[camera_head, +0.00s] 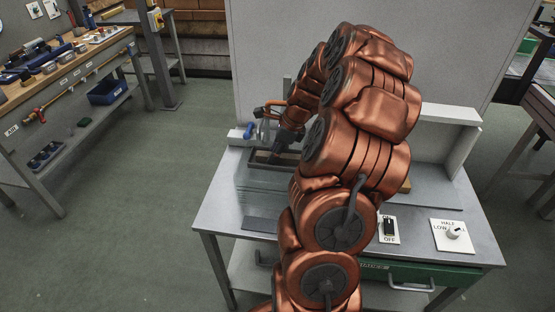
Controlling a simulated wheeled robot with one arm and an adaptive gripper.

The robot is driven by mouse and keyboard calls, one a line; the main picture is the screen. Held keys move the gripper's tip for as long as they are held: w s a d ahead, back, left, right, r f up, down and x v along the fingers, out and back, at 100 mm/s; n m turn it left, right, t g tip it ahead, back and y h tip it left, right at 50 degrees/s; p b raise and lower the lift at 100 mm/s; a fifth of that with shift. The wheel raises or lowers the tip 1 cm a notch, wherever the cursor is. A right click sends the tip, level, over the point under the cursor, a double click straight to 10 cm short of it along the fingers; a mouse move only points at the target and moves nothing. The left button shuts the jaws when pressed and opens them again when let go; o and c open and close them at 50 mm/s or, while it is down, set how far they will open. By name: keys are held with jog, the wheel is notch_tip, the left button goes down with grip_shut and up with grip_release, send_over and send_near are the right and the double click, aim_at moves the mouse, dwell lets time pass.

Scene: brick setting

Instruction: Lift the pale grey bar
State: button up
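My gripper (275,156) points down at the dark-rimmed tray (257,180) on the left part of the grey workbench. It is small and dark here, and I cannot tell whether its fingers are open or shut. I cannot make out the pale grey bar with certainty. My copper-coloured arm hides much of the bench's middle, and the tray's inside shows only in part.
The workbench (222,207) has a pale panel (450,60) behind it. A black ON/OFF switch (389,228) and a white knob (454,232) sit at its front right. A blue item (250,130) is at the back left. A tool bench (75,62) stands far left; open floor lies between.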

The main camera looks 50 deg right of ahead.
jog(key=shift+f, duration=0.3)
dwell(0.5)
grip_shut()
